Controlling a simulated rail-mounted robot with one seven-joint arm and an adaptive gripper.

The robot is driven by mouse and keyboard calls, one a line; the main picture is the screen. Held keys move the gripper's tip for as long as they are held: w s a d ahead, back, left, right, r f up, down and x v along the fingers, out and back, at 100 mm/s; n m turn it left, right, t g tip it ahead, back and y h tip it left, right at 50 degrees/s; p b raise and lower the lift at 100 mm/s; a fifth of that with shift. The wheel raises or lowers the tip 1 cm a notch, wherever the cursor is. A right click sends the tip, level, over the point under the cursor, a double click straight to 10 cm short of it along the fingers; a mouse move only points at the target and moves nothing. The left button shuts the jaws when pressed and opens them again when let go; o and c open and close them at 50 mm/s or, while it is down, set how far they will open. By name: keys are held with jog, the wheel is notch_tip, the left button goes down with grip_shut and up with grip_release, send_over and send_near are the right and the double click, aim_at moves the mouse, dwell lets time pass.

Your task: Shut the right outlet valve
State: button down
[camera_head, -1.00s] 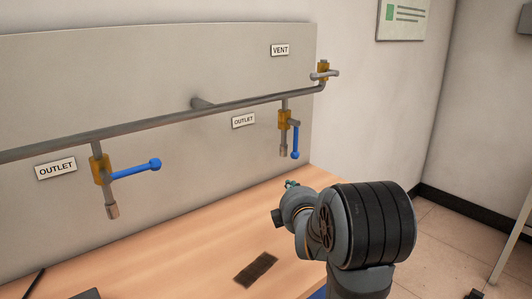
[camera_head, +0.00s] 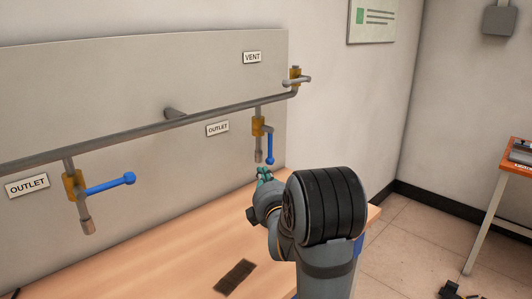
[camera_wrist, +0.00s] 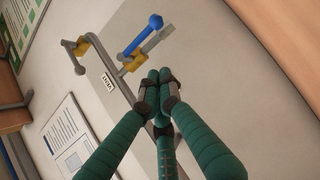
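The right outlet valve (camera_head: 258,126) has a yellow body on a short pipe below the long grey pipe. Its blue handle (camera_head: 270,148) hangs down, alongside the outlet pipe. In the wrist view the blue handle (camera_wrist: 140,37) and yellow body (camera_wrist: 133,63) are ahead of the fingertips, toward the top. My gripper (camera_head: 264,174) appears just below the handle's end in the head view, apart from it. In the wrist view my gripper (camera_wrist: 160,82) has its green fingers drawn together at the tips, with nothing seen between them. My arm hides part of the table.
The left outlet valve (camera_head: 74,186) has its blue handle sticking out sideways to the right. The vent valve (camera_head: 295,76) is at the pipe's upper right end. The grey panel (camera_head: 130,75) stands behind the pipe. The wooden table (camera_head: 190,255) below is mostly clear.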

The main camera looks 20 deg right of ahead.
jog(key=p, duration=0.3)
send_near(267, 159)
jog(key=w+a+r, duration=0.2)
jog(key=w+a, duration=0.1)
jog(key=w, duration=0.2)
jog(key=shift+w+d+r+p, duration=0.1)
jog(key=shift+w+d+p, duration=0.25)
jog(key=shift+d, duration=0.55)
jog(key=shift+w+d+r+p, duration=0.15)
jog(key=shift+w+d, duration=0.25)
jog(key=shift+d, duration=0.55)
jog(key=shift+f, duration=0.1)
jog(key=shift+d+f, duration=0.1)
jog(key=shift+d+f+b, duration=0.15)
jog(key=shift+b, duration=0.8)
jog(key=shift+w+n+b, duration=0.1)
jog(key=shift+n+b, duration=0.2)
